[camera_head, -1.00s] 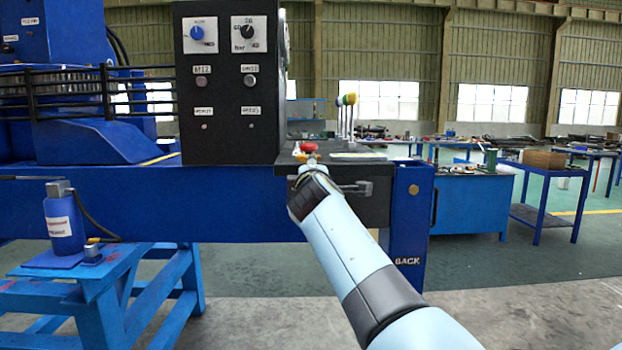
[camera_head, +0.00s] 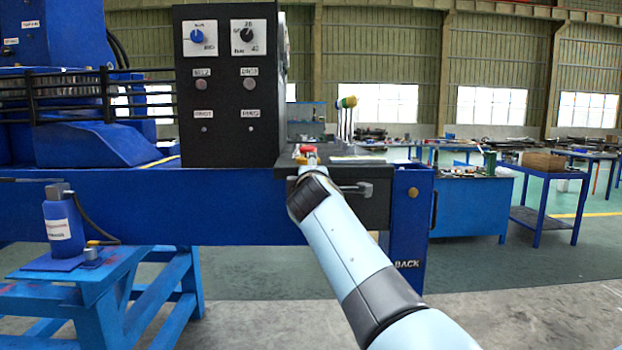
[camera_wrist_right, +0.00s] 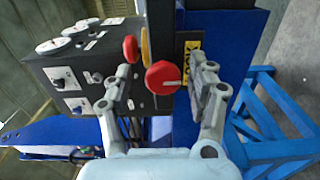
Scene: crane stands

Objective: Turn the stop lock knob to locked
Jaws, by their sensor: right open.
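The red stop lock knob (camera_wrist_right: 163,78), with a pale line on its face, shows in the right wrist view. In the head view a small red part of it (camera_head: 308,148) shows at the black block's top. My right gripper (camera_wrist_right: 160,88) is open, with one finger on each side of the knob in the picture and visible gaps to both. I cannot tell how deep the knob sits between the fingers. In the head view my right gripper (camera_head: 308,156) hides much of the knob. My left gripper is in neither view.
A black panel (camera_head: 230,125) with dials and buttons stands left of the knob. Levers with coloured balls (camera_head: 347,102) rise behind it. In the wrist view a yellow label (camera_wrist_right: 194,62) is close to the right finger. Blue frame beams (camera_head: 235,205) run below.

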